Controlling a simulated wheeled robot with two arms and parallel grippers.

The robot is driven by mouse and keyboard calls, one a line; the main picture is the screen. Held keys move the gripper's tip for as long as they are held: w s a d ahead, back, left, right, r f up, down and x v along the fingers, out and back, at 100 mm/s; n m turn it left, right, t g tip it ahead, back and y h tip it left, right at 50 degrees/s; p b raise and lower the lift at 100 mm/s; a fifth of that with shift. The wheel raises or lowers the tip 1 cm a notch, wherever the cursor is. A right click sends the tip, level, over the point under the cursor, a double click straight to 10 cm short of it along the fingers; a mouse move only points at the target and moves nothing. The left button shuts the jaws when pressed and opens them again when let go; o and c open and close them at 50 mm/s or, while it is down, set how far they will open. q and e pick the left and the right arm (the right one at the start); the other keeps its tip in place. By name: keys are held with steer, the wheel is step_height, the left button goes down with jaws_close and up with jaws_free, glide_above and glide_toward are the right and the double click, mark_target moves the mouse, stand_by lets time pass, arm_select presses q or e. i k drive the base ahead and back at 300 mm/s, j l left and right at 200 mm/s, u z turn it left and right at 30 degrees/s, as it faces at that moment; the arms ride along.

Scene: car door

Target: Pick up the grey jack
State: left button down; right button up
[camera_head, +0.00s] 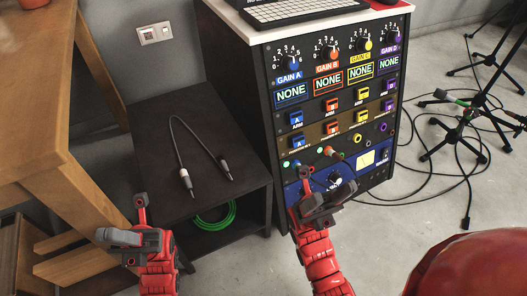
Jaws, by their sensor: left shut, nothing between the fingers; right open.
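A short dark cable (182,119) lies in an arch on the dark side table, with a jack at each end. The jack at its left end (186,180) is light grey. The jack at its right end (226,171) looks darker grey. Both lie on the tabletop, apart from my grippers. My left gripper (128,236) is shut and empty, in front of the table at the lower left. My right gripper (322,202) is open and empty, in front of the rack's lower blue panel, to the right of the jacks. It hides part of that panel.
The dark side table (135,130) has free room around the cable. A green coiled cable (213,217) lies on its lower shelf. The rack (335,100) with knobs and sockets stands right of it. Wooden furniture (50,90) is at left; stands and cables (460,130) at right.

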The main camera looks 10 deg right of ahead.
mark_target(221, 160)
steer(key=i+l+u, duration=0.15)
steer(key=l, duration=0.6)
steer(key=i+l+u, duration=0.2)
steer(key=l, duration=0.6)
steer(key=l+u, duration=0.15)
steer(key=l, duration=0.65)
